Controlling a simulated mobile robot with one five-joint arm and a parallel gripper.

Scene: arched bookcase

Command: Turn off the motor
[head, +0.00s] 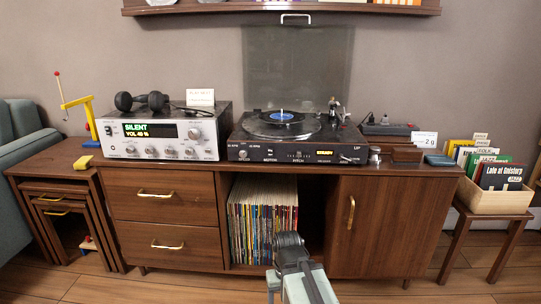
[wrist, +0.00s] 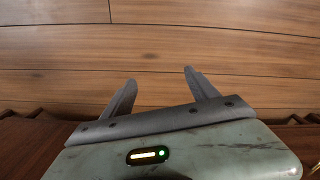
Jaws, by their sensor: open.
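The turntable (head: 297,152) stands on the cabinet top with its clear lid (head: 298,70) raised. A black record with a blue label (head: 283,116) lies on its platter. Its front panel has knobs, small lettering and a lit yellow display (head: 324,152); the lettering is too small to read surely. I cannot tell from one moment whether the platter turns. My gripper (wrist: 160,77) is open and empty in the wrist view, over bare wood floor. In the head view my arm shows low at the front, below and apart from the turntable; its fingertips are not clear there.
A silver amplifier (head: 162,134) reading "SILENT" stands left of the turntable, with headphones (head: 142,101) on top. The cabinet (head: 378,222) holds records in its open bay (head: 263,221). A record crate (head: 495,198) sits on a stool at right. The floor in front is clear.

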